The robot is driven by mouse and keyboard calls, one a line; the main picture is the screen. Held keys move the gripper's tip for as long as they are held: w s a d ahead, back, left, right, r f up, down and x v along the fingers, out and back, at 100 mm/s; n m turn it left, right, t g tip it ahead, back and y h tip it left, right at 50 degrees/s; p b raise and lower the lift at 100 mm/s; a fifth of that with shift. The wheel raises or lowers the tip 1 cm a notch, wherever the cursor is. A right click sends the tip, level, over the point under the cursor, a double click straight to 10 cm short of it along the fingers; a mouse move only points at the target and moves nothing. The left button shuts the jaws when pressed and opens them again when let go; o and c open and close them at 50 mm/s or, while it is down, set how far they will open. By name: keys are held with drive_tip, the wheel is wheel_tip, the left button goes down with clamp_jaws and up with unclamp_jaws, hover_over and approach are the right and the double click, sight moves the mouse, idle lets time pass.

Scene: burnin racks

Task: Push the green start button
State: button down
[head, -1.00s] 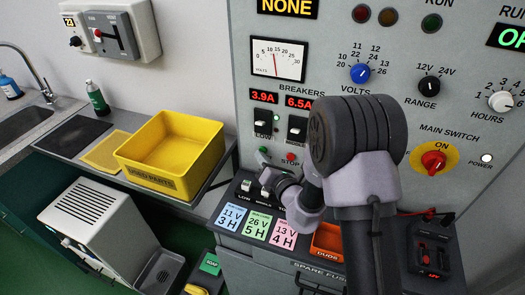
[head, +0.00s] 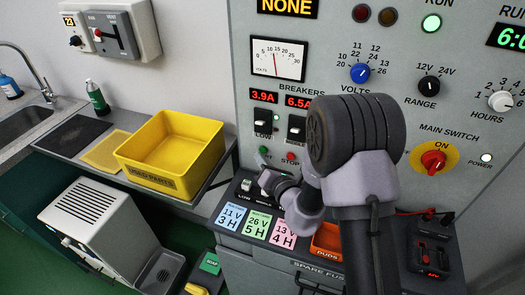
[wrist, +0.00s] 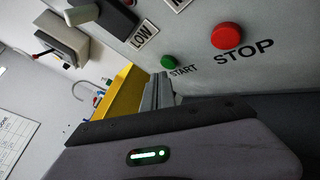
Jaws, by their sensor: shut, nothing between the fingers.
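The green start button (wrist: 168,62) is on the grey panel in the wrist view, above the word START. It also shows small in the head view (head: 263,150), left of the red stop button (head: 291,156). The stop button is large and red in the wrist view (wrist: 226,36). My gripper (wrist: 160,78) is shut and empty, its tips just below the start button in the wrist view. I cannot tell from this view whether they touch it. In the head view my arm hides much of the panel's lower middle. The green RUN lamp (head: 431,23) is lit.
Breaker switches (head: 297,128) sit above the buttons, and a ledge with coloured cards (head: 257,226) lies below. A yellow bin (head: 170,155) stands on the bench at left. The red main switch (head: 433,160) is at right.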

drive_tip(key=shift+s, duration=0.2)
drive_tip(key=shift+s+a+b, duration=0.1)
drive_tip(key=shift+s+a, duration=0.2)
drive_tip(key=shift+s, duration=0.45)
drive_tip(key=shift+s+a+b, duration=0.15)
drive_tip(key=shift+s+a, duration=0.15)
drive_tip(key=shift+s, duration=0.5)
drive_tip(key=shift+s+a+b, duration=0.1)
drive_tip(key=shift+s+a, duration=0.2)
drive_tip(key=shift+s, duration=0.45)
